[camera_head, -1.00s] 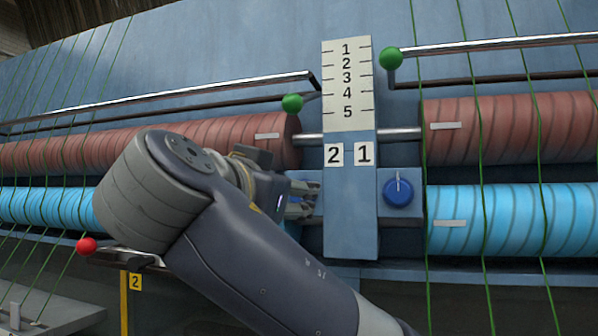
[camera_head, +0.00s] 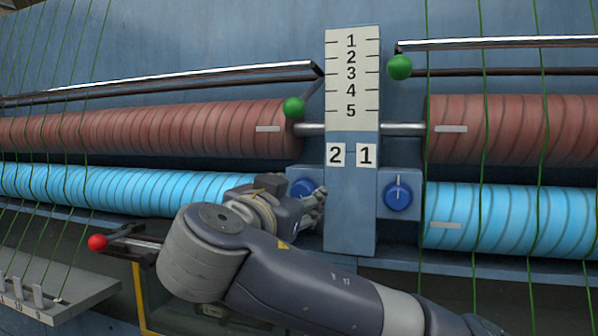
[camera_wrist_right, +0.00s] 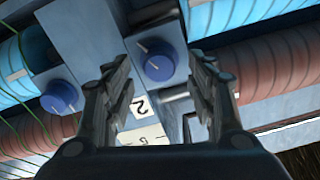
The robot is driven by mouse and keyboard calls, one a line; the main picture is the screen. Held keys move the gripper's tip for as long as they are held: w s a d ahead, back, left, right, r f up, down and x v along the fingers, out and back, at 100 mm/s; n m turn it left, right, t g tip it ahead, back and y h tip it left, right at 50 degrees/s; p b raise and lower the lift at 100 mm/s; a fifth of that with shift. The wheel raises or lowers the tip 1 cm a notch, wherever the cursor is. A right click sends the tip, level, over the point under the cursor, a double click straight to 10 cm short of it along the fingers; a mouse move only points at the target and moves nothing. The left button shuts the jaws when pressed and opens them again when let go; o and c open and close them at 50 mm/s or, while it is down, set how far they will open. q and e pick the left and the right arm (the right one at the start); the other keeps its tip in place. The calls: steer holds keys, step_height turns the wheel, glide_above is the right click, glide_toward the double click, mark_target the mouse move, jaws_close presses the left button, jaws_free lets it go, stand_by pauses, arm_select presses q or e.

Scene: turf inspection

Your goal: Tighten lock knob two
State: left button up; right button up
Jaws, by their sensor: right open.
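Lock knob two is a blue round knob (camera_head: 303,188) on a blue block left of the central post, beneath the label 2 (camera_head: 336,154). My right gripper (camera_head: 320,206) is at its lower right, partly in front of the block. In the right wrist view, the knob (camera_wrist_right: 157,66) shows ahead of my open fingers (camera_wrist_right: 158,95), in the space between them, with nothing gripped. A gap to the knob seems to remain. Lock knob one (camera_head: 398,194) is right of the post, its white pointer upright; it also shows at the left of the wrist view (camera_wrist_right: 61,97). My left gripper is not in view.
The central post (camera_head: 350,220) carries a scale plate (camera_head: 351,50) numbered 1 to 5. Brown rollers (camera_head: 200,130) and light-blue rollers (camera_head: 100,190) run to both sides. Green-knobbed levers (camera_head: 294,108) and a red-knobbed lever (camera_head: 97,242) stick out nearby.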

mark_target(302, 193)
steer(key=shift+p+x, duration=0.5)
steer(key=shift+x, duration=0.85)
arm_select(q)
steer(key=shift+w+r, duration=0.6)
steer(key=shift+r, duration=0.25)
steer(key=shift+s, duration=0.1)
arm_select(e)
steer(key=shift+s, duration=0.1)
steer(key=shift+c, duration=0.2)
steer(key=c, duration=1)
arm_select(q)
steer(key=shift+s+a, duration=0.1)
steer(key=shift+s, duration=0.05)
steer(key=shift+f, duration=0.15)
